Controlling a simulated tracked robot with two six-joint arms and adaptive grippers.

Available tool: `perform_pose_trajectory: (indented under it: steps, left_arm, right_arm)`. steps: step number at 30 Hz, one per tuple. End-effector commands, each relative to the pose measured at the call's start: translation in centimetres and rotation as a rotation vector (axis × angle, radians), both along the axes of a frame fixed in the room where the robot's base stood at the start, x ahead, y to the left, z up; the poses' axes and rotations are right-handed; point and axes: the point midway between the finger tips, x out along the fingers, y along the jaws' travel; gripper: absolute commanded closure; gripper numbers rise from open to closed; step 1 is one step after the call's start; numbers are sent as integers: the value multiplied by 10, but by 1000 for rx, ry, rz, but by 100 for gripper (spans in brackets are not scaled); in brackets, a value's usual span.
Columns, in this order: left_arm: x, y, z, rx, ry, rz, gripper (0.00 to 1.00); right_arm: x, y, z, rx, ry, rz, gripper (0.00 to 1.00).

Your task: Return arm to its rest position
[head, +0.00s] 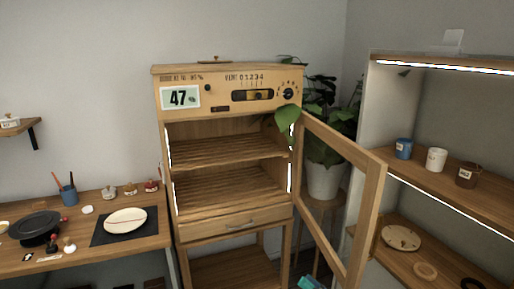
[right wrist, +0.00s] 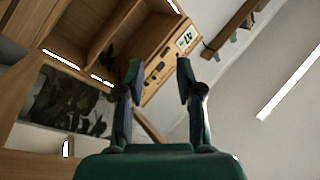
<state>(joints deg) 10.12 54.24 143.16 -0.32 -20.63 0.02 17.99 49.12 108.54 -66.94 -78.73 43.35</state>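My right gripper (right wrist: 159,72) stands open in the right wrist view, its two dark green fingers apart with nothing between them. Only a small teal part of it (head: 310,283) shows at the bottom edge of the head view, in front of the cabinet's lower right. My left gripper is not in view. The wooden cabinet (head: 228,75) stands at the centre, with a "47" card (head: 180,97) on its front. The cabinet also shows tilted behind the fingers in the right wrist view (right wrist: 165,62). Its slatted shelves look empty.
The cabinet's framed door (head: 366,215) hangs open to the right. A shelf unit (head: 465,190) with cups (head: 436,160) stands at right. A potted plant (head: 323,180) is behind the door. The left table (head: 160,220) holds a white plate (head: 125,221) and a black pan (head: 36,226).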

Motion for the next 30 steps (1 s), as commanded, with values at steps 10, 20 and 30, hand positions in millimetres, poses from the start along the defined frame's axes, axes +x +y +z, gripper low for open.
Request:
perform_pose_trajectory:
  steps: [10, 20, 30]
  left_arm:
    - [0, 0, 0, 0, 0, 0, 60]
    - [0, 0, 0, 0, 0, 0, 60]
    - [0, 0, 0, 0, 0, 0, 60]
  right_arm:
    - [-128, 45, -219, -386, 867, -203, 64]
    - [-290, 22, -279, -694, 1394, -92, 64]
    - [-301, 22, -280, -763, 1386, -12, 64]
